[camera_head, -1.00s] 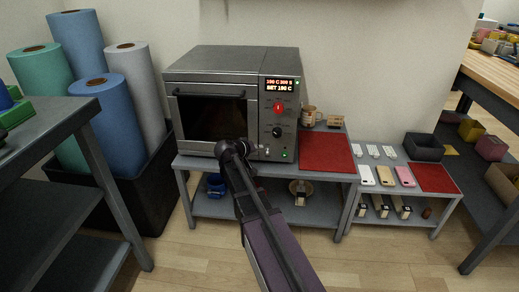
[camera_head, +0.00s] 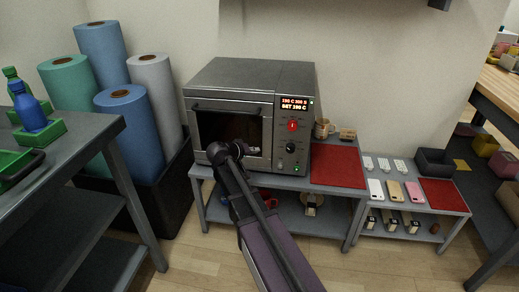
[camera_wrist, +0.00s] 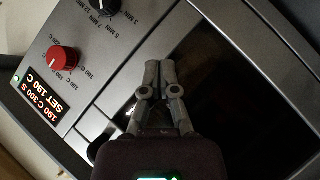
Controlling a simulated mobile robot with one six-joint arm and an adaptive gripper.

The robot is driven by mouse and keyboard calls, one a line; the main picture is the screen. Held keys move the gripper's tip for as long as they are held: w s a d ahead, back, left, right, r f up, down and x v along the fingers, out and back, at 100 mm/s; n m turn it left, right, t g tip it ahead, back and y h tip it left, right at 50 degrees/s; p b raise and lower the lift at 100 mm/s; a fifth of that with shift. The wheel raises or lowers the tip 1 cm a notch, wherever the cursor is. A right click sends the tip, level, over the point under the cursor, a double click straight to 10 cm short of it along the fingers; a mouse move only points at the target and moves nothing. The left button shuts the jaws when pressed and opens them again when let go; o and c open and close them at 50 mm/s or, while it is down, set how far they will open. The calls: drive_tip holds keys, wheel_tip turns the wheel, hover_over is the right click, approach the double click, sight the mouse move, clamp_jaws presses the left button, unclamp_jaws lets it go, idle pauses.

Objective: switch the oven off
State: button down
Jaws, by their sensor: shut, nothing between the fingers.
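The grey oven (camera_head: 250,72) stands on a low grey table, its door shut and its window dark. Its lit display (camera_head: 294,103) reads about 190 C 300 S and SET 190 C. Below it are a red knob (camera_head: 292,126), a black knob (camera_head: 290,148) and a green light (camera_head: 298,170). My gripper (camera_head: 255,150) is shut and empty, before the lower right of the door, left of the black knob. In the wrist view my gripper (camera_wrist: 158,68) points at the oven front, apart from the red knob (camera_wrist: 62,60) and black knob (camera_wrist: 106,5).
A red mat (camera_head: 338,168), a mug (camera_head: 323,128) and a small box (camera_head: 347,134) are on the table right of the oven. A lower table (camera_head: 410,205) holds phones. Paper rolls (camera_head: 130,120) and a dark table (camera_head: 60,150) stand at the left.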

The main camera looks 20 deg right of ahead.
drive_tip(key=shift+s+a+r+p, duration=0.15)
drive_tip(key=shift+a+r+p, duration=0.15)
drive_tip(key=shift+a+r, duration=0.25)
drive_tip(key=shift+d, duration=0.1)
drive_tip(key=g+y+p, duration=0.1)
drive_tip(key=n+g+p, duration=0.1)
drive_tip(key=p, duration=0.1)
drive_tip(key=w+g+y+p, duration=0.1)
drive_tip(key=p, duration=0.1)
drive_tip(key=shift+d+r+y, duration=0.15)
drive_tip(key=shift+d+y, duration=0.1)
drive_tip(key=shift+y, duration=0.05)
drive_tip(key=shift+g, duration=0.3)
drive_tip(key=shift+d, duration=0.1)
drive_tip(key=b, duration=0.8)
approach(279, 164)
drive_tip(key=w+d+f, duration=0.3)
drive_tip(key=shift+w+f, duration=0.1)
drive_tip(key=shift+f, duration=0.15)
drive_tip(key=shift+s+d+f+b, duration=0.75)
drive_tip(key=shift+d, duration=0.05)
